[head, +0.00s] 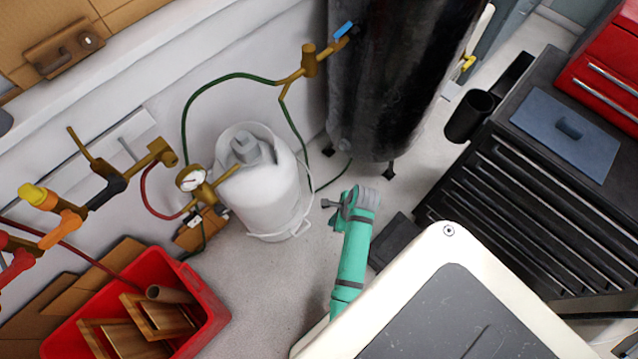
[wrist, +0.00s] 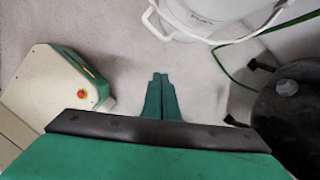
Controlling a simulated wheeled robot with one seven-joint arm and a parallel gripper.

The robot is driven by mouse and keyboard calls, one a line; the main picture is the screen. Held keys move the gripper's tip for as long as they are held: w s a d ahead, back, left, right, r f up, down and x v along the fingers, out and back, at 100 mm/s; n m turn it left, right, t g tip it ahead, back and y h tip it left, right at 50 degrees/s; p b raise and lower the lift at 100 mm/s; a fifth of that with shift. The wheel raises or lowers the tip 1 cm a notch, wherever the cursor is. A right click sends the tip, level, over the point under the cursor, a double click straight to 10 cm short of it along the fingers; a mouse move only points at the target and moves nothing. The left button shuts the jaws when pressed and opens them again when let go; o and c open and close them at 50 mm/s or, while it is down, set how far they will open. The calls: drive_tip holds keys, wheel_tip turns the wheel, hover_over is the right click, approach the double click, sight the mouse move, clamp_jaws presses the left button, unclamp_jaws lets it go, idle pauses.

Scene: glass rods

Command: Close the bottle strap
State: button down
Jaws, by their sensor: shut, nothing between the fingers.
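The bottle (head: 262,190) is a white gas cylinder with a grey cap, standing upright on the floor by the wall. Its lower part also shows at the top of the wrist view (wrist: 205,18). A thin white strap (head: 299,229) runs around its lower front. In the wrist view the strap (wrist: 152,24) stands out from the bottle's side as an open loop; its far end is hidden. My gripper (wrist: 159,76) is shut and empty, over bare floor and apart from the strap. In the head view my gripper (head: 330,203) is small and unclear, just right of the bottle.
A tall black tank (head: 385,85) stands behind, at the right of the bottle. A green hose (head: 215,84) and pressure gauge (head: 190,179) are close to the bottle. A red crate (head: 207,300) sits front left. A black drawer cabinet (head: 530,215) is at right. Floor before the bottle is clear.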

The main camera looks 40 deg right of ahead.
drive_tip(key=w+a+f, duration=0.4)
drive_tip(key=w+f, duration=0.1)
drive_tip(key=f, duration=0.5)
drive_tip(key=shift+w+f, duration=0.15)
drive_tip(key=shift+w, duration=0.1)
